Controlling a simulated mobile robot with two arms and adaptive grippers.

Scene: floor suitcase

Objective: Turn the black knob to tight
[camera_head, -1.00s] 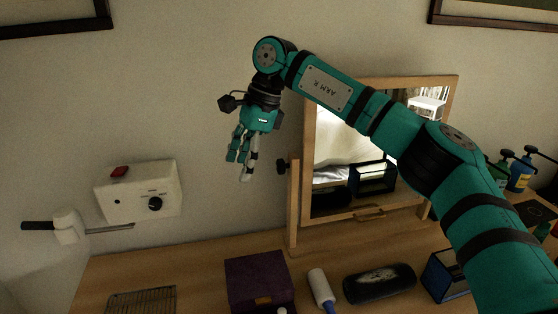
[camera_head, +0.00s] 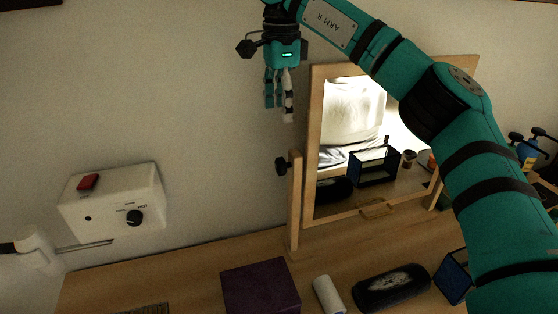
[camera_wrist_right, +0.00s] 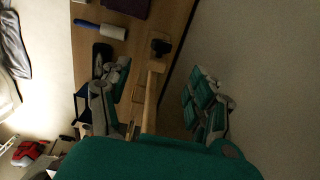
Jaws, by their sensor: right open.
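A black knob (camera_head: 281,165) sits on the left post of the wooden mirror stand (camera_head: 296,205). The black knob also shows in the right wrist view (camera_wrist_right: 160,47), beyond and between the spread fingers. Another black knob (camera_head: 134,218) is on the white wall box (camera_head: 108,205), with small lettering around it; part reads "HOT". My right gripper (camera_head: 280,110) is open and empty, fingers pointing down, above the mirror-post knob and apart from it. Its spread fingers show in the right wrist view (camera_wrist_right: 155,100). My left gripper is not in view.
On the wooden table (camera_head: 200,262) stand a purple box (camera_head: 260,287), a white roller (camera_head: 327,295), a dark case (camera_head: 391,287) and a blue bin (camera_head: 454,277). Pump bottles (camera_head: 525,150) stand at the right.

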